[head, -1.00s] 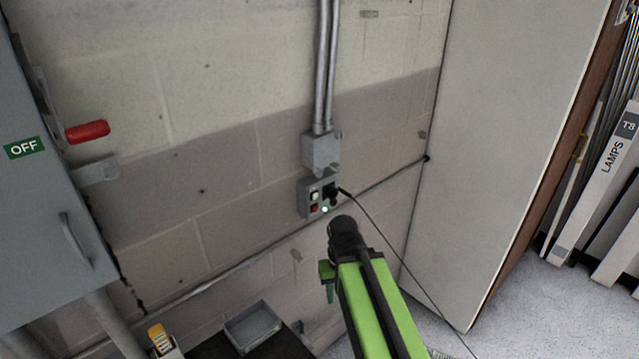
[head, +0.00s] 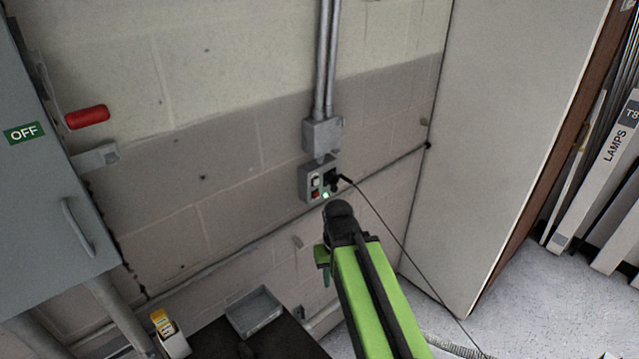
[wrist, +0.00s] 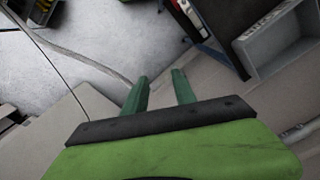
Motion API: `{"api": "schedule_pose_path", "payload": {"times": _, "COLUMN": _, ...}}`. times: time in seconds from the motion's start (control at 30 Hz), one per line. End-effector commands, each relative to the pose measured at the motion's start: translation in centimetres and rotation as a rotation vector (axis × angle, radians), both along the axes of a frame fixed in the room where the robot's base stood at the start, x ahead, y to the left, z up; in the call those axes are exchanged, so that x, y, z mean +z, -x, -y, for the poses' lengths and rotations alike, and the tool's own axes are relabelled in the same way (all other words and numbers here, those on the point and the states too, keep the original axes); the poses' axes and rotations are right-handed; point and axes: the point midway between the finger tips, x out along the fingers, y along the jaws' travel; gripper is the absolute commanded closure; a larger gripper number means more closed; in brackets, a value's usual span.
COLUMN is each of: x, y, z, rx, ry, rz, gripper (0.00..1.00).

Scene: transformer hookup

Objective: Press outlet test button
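The grey outlet box (head: 306,184) is on the block wall in the head view, below a conduit junction box. Its face has a white rocker, a small red button (head: 315,194), a black plug with a cable, and a lit green lamp (head: 325,196). The arm's dark end sits just below and in front of the box in the picture, apart from the buttons as far as I can tell. In the wrist view my gripper (wrist: 161,78) has two green fingers apart with nothing between them, pointing toward the floor area. The outlet box does not show there.
A grey cabinet (head: 40,230) with an OFF sign and red handle (head: 87,116) stands left. A grey tray (head: 253,312) lies on a dark surface below, beside a holder with a yellow item (head: 161,322). A pale panel (head: 510,130) stands right. The black cable (head: 405,250) runs toward the floor.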

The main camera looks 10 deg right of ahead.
Motion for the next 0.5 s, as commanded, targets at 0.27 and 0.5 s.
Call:
{"api": "schedule_pose_path", "payload": {"times": 0.27, "x": 0.00, "y": 0.00, "z": 0.00, "rx": 0.000, "ry": 0.000, "rz": 0.000, "gripper": 1.00}}
{"api": "schedule_pose_path", "payload": {"times": 0.5, "x": 0.00, "y": 0.00, "z": 0.00, "rx": 0.000, "ry": 0.000, "rz": 0.000, "gripper": 1.00}}
